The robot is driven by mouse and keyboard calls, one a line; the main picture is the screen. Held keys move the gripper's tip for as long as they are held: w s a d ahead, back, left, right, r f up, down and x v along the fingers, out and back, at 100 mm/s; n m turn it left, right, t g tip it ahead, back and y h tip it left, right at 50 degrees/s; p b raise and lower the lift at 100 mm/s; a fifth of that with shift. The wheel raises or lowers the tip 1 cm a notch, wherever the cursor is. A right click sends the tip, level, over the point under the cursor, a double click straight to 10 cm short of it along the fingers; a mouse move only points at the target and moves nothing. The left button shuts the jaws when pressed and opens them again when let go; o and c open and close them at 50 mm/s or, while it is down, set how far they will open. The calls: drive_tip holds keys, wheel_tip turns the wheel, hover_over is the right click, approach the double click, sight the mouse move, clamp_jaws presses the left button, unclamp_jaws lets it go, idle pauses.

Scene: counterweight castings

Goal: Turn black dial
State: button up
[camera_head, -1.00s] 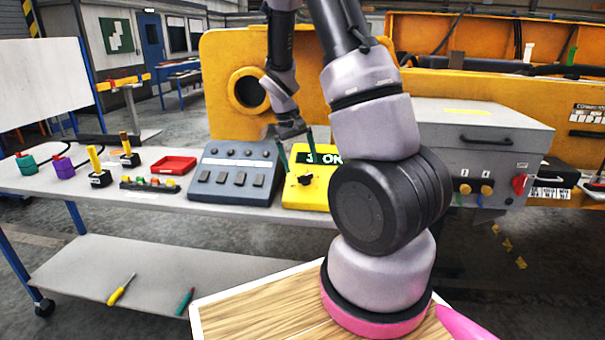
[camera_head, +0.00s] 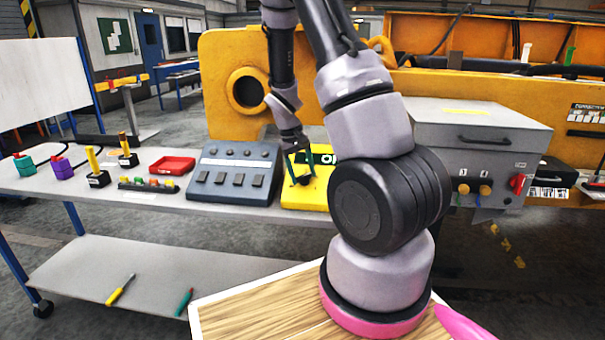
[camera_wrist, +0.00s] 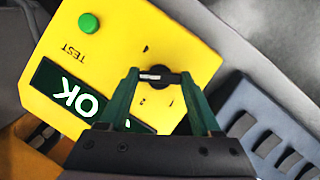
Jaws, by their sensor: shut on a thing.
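The black dial (camera_wrist: 157,77) is on the face of a yellow box (camera_wrist: 145,30), with a light pointer line across it. My gripper (camera_wrist: 158,77) has its two green fingers on either side of the dial, shut on it. The yellow box also has a green TEST button (camera_wrist: 88,23) and a dark display (camera_wrist: 72,95) reading OK in white letters. In the head view the yellow box (camera_head: 318,171) stands on the bench, and my gripper (camera_head: 301,178) reaches down onto the dial, which is partly hidden by the fingers.
A grey-blue switch panel (camera_head: 235,173) stands left of the yellow box. A red tray (camera_head: 172,166) and several small coloured controls lie further left on the bench (camera_head: 150,202). A grey case (camera_head: 480,140) with knobs stands at the right, behind my arm.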

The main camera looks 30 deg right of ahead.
drive_tip(key=shift+d+m, duration=0.1)
drive_tip(key=shift+m, duration=0.2)
drive_tip(key=m+y, duration=0.1)
drive_tip(key=m, duration=0.1)
drive_tip(key=m+t+y, duration=0.1)
drive_tip(key=m, duration=0.2)
drive_tip(key=shift+s+d+y, duration=0.1)
drive_tip(key=shift+d+y, duration=0.1)
drive_tip(key=shift+y, duration=0.1)
drive_tip(key=m+t, duration=0.1)
drive_tip(key=m, duration=0.1)
drive_tip(key=m+y, duration=0.1)
drive_tip(key=m, duration=0.2)
drive_tip(key=shift+s+t+y, duration=0.1)
drive_tip(key=shift+t+y, duration=0.2)
drive_tip(key=shift+t, duration=0.1)
drive_tip(key=o, duration=1.4)
drive_tip(key=v, duration=1.1)
drive_tip(key=shift+f, duration=0.1)
